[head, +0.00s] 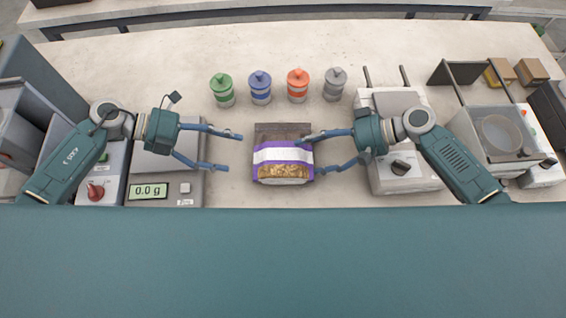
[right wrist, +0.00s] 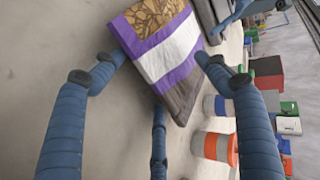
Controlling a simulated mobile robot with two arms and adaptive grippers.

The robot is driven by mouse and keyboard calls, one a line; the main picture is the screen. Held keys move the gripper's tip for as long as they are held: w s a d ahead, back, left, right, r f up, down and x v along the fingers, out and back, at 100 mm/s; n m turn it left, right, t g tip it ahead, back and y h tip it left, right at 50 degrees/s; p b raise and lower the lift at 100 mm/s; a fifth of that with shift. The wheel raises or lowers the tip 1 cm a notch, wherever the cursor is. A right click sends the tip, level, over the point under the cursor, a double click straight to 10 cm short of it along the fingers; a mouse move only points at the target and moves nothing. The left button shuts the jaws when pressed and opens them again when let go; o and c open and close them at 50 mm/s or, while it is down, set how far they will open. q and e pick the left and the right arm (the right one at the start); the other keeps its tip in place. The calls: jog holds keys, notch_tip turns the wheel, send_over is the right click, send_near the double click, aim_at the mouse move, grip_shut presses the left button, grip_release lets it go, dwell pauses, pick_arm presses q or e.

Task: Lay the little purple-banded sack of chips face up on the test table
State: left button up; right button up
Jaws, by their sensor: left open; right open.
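The little purple-banded sack (head: 283,155) lies flat on the pale test table (head: 225,190). Its white band, purple stripes and clear window of golden chips face up, with the dark top end away from me. It also shows in the right wrist view (right wrist: 165,45). My left gripper (head: 235,152) is open and empty, a short gap left of the sack. My right gripper (head: 307,155) is open at the sack's right side, one finger overlapping its upper right edge in the head view. In the right wrist view the fingers are spread near the sack; contact is unclear.
Green (head: 221,89), blue (head: 260,87), orange (head: 298,85) and grey (head: 335,84) lidded jars stand in a row behind the sack. A scale reading 0.0 g (head: 150,192) stands left, a grey device with a knob (head: 400,168) right.

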jog(key=v, duration=0.7)
jog(key=shift+d+f, duration=0.3)
jog(key=shift+d, duration=0.1)
jog(key=shift+r, duration=0.5)
jog(key=shift+d, duration=0.1)
